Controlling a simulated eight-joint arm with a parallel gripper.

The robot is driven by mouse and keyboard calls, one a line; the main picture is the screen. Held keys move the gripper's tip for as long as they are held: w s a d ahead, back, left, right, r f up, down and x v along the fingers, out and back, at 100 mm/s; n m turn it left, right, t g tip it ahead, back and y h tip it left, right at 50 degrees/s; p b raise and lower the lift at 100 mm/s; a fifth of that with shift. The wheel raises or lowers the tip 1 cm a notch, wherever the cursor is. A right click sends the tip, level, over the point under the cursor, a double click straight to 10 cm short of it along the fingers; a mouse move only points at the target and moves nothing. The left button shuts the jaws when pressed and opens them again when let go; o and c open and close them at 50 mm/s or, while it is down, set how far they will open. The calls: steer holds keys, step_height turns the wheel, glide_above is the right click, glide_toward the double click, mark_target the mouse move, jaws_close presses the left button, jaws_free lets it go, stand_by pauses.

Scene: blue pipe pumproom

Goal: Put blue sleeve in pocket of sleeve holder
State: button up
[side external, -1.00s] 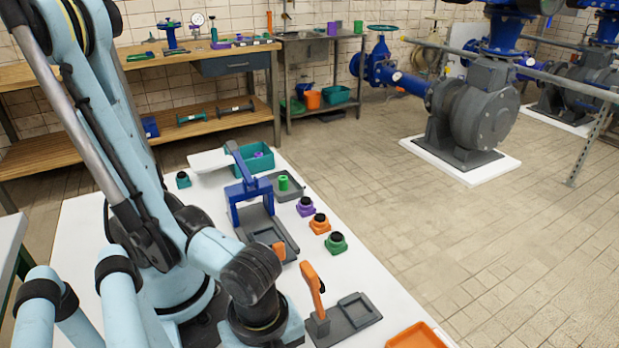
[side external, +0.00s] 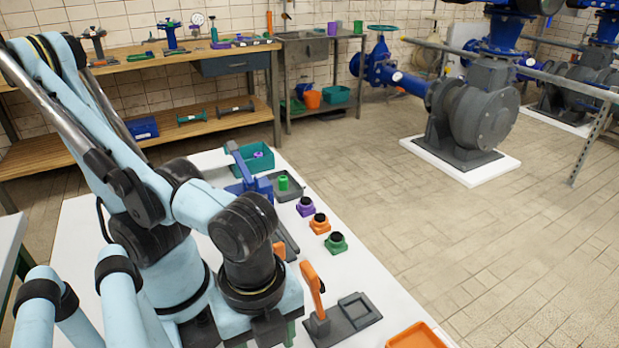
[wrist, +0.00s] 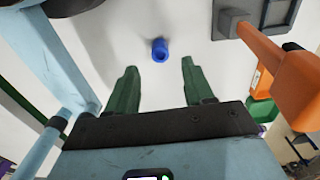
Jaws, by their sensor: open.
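The blue sleeve (wrist: 160,50), a short hollow cylinder, is on the white tabletop in the wrist view, beyond and between my fingertips, apart from them. My gripper (wrist: 158,76) is open and empty, with two green fingers. In the side view my gripper is mostly hidden at the bottom edge, and the sleeve is not visible there. A grey plate with a square raised pocket (side external: 357,311) and an orange handle (side external: 313,284) stands right of my gripper; the pocket looks empty. A grey tray (side external: 292,194) farther back holds a green cylinder (side external: 283,183). I cannot tell which is the sleeve holder.
Purple (side external: 306,207), orange (side external: 320,224) and green (side external: 336,243) blocks with black tops line the table's right side. A blue frame fixture (side external: 262,189) and a teal bin (side external: 255,158) stand behind. An orange tray (side external: 418,336) is at the front right. The orange handle (wrist: 270,55) rises close to my gripper's right.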

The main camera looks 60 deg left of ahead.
steer(key=shift+o, duration=0.3)
steer(key=shift+r, duration=2.8)
steer(key=shift+a+f+n, duration=0.1)
steer(key=shift+f+n, duration=1)
steer(key=shift+n, duration=1.15)
steer(key=shift+f+n, duration=1.05)
steer(key=shift+n, duration=1.15)
steer(key=shift+a+f+n, duration=0.1)
steer(key=shift+f+n, duration=1)
steer(key=shift+n, duration=1.15)
steer(key=shift+d+f, duration=0.15)
steer(key=shift+f, duration=0.65)
steer(key=shift+d+f, duration=0.15)
steer(key=shift+f, duration=1.65)
